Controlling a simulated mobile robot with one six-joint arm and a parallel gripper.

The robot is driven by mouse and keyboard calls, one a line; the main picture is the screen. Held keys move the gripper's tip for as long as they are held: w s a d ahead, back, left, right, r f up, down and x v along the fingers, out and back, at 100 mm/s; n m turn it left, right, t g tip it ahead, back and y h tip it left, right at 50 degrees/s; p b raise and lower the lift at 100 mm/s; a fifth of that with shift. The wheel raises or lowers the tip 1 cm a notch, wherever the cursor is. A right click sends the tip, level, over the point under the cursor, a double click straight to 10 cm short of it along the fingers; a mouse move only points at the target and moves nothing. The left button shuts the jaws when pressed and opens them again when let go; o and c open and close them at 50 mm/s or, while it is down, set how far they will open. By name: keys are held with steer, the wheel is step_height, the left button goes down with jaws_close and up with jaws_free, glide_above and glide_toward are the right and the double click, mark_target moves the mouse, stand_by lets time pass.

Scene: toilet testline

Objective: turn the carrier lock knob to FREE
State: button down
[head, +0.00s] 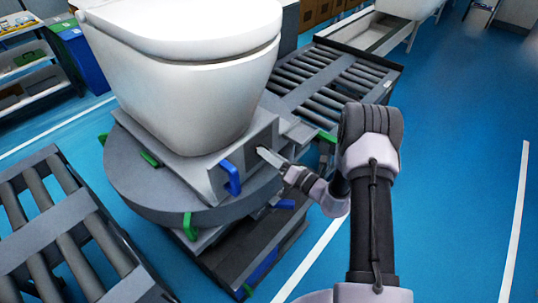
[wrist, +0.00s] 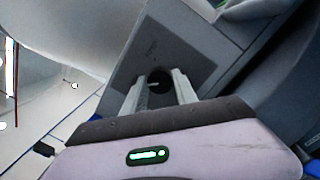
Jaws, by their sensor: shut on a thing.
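The carrier lock knob (wrist: 160,77) is a small dark round knob with a pale mark, on the grey plate (wrist: 172,50) of the carrier in the wrist view. My gripper (wrist: 160,88) has one finger on each side of the knob and is shut on it. In the head view my gripper (head: 264,154) reaches from the right to the carrier's grey end block (head: 262,136), under the white toilet (head: 190,80). The knob is hidden there behind the fingers. The lettering on the plate is too small to read.
A blue lever (head: 230,177) sticks out just left of my gripper. The carrier stands on a round grey turntable (head: 135,180) with green tabs. Roller conveyors stand behind (head: 325,80) and at the lower left (head: 60,225). Blue floor is clear on the right.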

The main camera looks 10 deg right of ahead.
stand_by(0.3)
steer(key=c, duration=1)
jaws_free()
steer(key=shift+o, duration=0.2)
steer(key=p+v, duration=0.3)
steer(key=v, duration=1.4)
steer(key=shift+s+p, duration=0.2)
steer(key=shift+p, duration=0.1)
steer(key=shift+d, duration=0.15)
